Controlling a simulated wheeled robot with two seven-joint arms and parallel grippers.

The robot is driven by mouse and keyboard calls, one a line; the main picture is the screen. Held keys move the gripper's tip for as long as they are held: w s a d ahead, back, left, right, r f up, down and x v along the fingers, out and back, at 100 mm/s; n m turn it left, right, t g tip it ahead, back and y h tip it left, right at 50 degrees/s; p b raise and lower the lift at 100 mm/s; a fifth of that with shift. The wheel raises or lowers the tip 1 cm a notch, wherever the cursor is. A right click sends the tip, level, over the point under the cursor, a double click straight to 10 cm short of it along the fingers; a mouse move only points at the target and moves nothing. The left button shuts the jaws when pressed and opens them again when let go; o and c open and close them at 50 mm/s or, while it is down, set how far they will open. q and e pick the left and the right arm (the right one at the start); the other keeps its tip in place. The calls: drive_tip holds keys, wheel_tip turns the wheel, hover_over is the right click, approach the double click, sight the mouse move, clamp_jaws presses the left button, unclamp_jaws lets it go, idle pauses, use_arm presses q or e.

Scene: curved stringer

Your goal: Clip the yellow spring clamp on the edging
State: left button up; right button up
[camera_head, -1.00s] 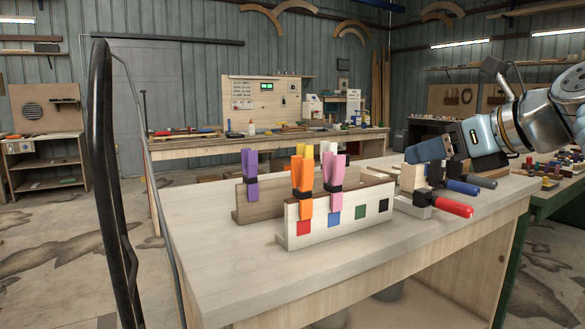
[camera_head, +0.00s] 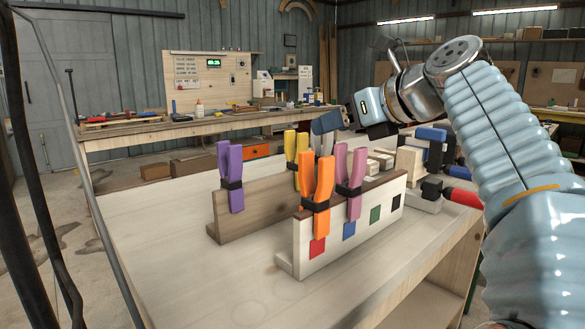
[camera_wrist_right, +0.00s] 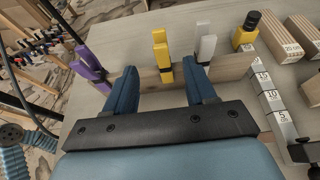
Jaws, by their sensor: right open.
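The yellow spring clamp (camera_head: 293,147) stands upright on the wooden rear board (camera_head: 240,212), behind the orange clamp. In the right wrist view the yellow clamp (camera_wrist_right: 161,50) lies between my spread fingers, just beyond their tips. My right gripper (camera_wrist_right: 160,68) is open and empty; in the head view its blue fingers (camera_head: 325,123) are close to the yellow clamp. The white front board with a brown top edging (camera_head: 385,185) carries an orange clamp (camera_head: 317,185) above the red square and a pink clamp (camera_head: 351,172) above the blue square. My left gripper is out of view.
A purple clamp (camera_head: 231,175) and a whitish clamp (camera_wrist_right: 206,45) flank the yellow one on the rear board. Numbered blocks (camera_wrist_right: 272,98) and red- and blue-handled clamps (camera_head: 462,197) lie to the right. The table's front left is clear.

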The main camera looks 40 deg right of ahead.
sight(305, 134)
drive_tip(key=x, duration=0.8)
drive_tip(key=shift+d+r, duration=0.1)
clamp_jaws()
